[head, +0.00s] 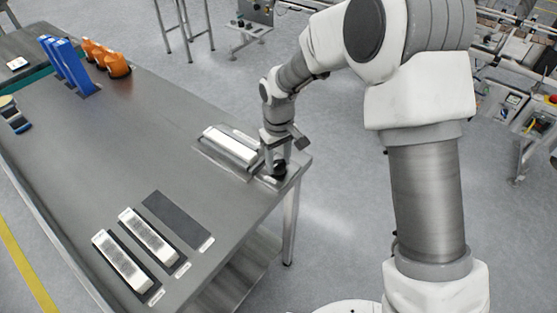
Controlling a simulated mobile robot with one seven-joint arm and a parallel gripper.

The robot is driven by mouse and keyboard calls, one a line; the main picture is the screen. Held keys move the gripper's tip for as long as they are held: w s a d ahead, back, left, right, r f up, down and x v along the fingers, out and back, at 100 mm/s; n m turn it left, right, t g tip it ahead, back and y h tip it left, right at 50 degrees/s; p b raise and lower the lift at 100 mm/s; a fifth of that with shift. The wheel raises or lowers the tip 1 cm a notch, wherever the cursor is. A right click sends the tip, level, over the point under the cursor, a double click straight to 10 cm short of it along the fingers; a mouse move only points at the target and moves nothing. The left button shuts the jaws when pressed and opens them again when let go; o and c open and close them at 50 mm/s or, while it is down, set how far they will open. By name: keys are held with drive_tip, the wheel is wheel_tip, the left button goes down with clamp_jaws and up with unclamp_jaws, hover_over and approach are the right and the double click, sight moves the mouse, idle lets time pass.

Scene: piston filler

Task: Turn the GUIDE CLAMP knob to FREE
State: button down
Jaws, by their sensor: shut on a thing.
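The clamp knob (279,169) is a small black knob at the right corner of the table, at the end of a metal plate. My gripper (275,160) points down over it and is shut on it. The fingers and my wrist hide part of the knob, and its pointer and any FREE marking cannot be read. A pale metal bar (230,146) lies on the plate just left of my gripper.
The grey table (110,150) has two pale bars (122,262) in front slots beside an empty dark slot (176,219). Blue holders (70,68) and orange parts (106,58) stand at the back left. The table's middle is clear.

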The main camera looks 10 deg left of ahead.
sight(279, 165)
drive_tip(key=shift+n, duration=0.7)
drive_tip(key=shift+c, duration=1.8)
unclamp_jaws()
wheel_tip(279, 165, up, 18)
drive_tip(key=p, duration=0.1)
drive_tip(key=shift+f, duration=0.25)
